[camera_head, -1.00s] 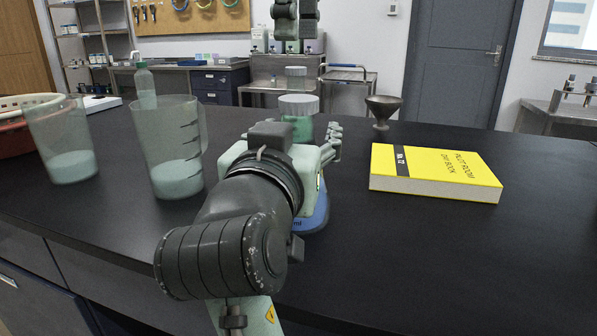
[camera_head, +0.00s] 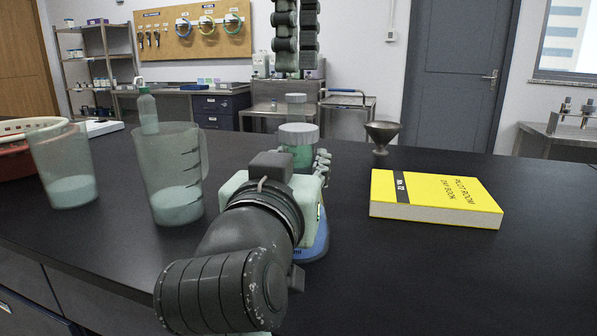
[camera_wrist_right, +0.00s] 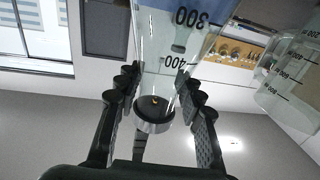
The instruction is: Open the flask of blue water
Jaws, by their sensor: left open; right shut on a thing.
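The flask's blue lower part (camera_head: 318,247) stands on the dark bench in the head view, with a bit of marking on it. My right arm and gripper hide most of it. In the wrist view its clear graduated wall (camera_wrist_right: 178,45) shows upside down, marked 300 and 400, with a grey round piece (camera_wrist_right: 154,116) at its narrow end. My right gripper (camera_wrist_right: 159,92) is shut on the flask, fingers on both sides near that end. My left gripper (camera_head: 297,72) is open and empty, hanging high at the top centre of the head view, well apart from the flask.
A grey-lidded jar (camera_head: 299,135) of green liquid is behind my right gripper. A graduated jug (camera_head: 170,165), a beaker (camera_head: 62,155) and a red bowl (camera_head: 15,165) stand left. A funnel (camera_head: 381,132) and yellow book (camera_head: 435,197) are right. The front right bench is clear.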

